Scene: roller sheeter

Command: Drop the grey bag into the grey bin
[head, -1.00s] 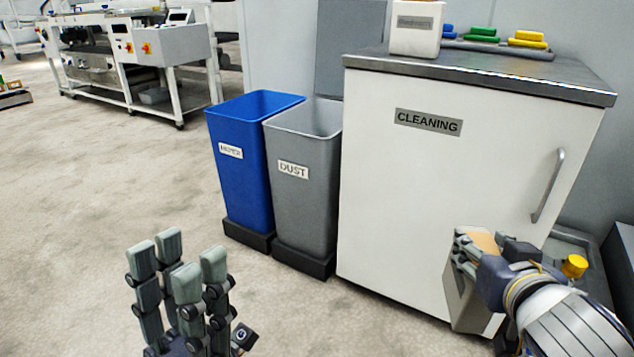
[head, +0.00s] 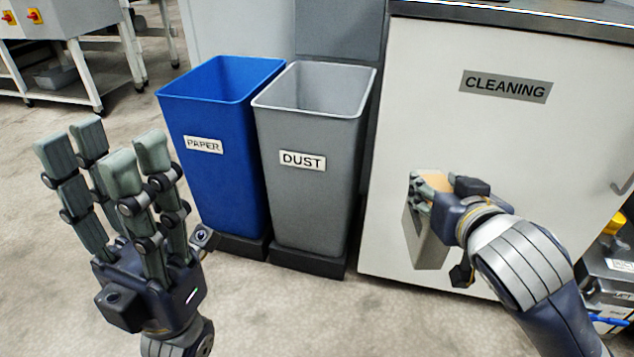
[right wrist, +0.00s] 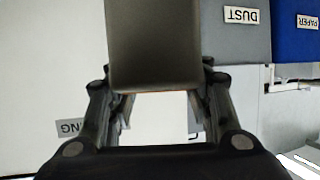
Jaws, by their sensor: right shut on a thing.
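The grey bag (head: 427,238) hangs from my right gripper (head: 432,190), in front of the white cabinet. My right gripper is shut on its top, and the fingers partly hide it. The bag also fills the upper middle of the right wrist view (right wrist: 155,45). The grey bin (head: 312,180), labelled DUST, stands open and upright to the left of the bag. It shows at the top of the right wrist view (right wrist: 235,40).
A blue bin (head: 215,175) labelled PAPER stands close beside the grey bin on its left. The white cabinet (head: 500,160) labelled CLEANING stands on its right. A grey machine with a yellow cap (head: 613,222) is at the far right. The floor in front of the bins is clear.

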